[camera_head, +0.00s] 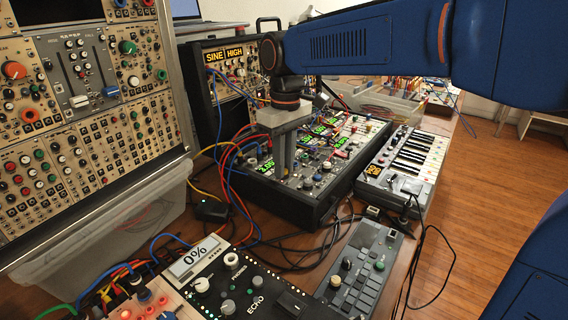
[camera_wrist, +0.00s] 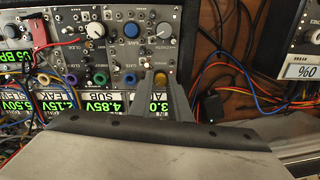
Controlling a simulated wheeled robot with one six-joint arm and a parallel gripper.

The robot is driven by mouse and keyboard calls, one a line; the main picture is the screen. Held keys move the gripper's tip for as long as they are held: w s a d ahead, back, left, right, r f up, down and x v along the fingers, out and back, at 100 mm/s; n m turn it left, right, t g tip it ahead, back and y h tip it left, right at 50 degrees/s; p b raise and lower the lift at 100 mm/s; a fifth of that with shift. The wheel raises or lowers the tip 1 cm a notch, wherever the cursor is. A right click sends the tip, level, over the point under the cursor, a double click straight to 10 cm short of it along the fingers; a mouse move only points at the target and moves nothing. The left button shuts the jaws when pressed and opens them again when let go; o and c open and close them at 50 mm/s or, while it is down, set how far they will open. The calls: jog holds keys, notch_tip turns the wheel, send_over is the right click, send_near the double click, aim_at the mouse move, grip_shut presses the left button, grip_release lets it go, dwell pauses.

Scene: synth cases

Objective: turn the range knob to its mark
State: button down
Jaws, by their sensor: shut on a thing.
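My gripper (camera_head: 285,170) points down over the black synth case (camera_head: 336,186) in the head view, its fingers reaching the panel. In the wrist view my gripper (camera_wrist: 160,76) is shut around a small yellow knob (camera_wrist: 161,78) near the panel's right edge. This appears to be the range knob, but its label and mark are too small or hidden to read. A green display (camera_wrist: 158,101) just below it is partly covered by the fingers.
Knobs, including a white one (camera_wrist: 164,30), and a red cable (camera_wrist: 66,42) crowd the panel. Loose cables (camera_head: 228,165) lie left of the case. A small keyboard (camera_head: 408,158) stands to its right.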

aim_at(286, 169)
jog(key=c, duration=1.7)
grip_release()
jog(key=shift+o, duration=0.2)
jog(key=shift+r, duration=0.1)
notch_tip(286, 169, up, 17)
jog(key=shift+w+d, duration=0.2)
jog(key=shift+s+r, duration=0.1)
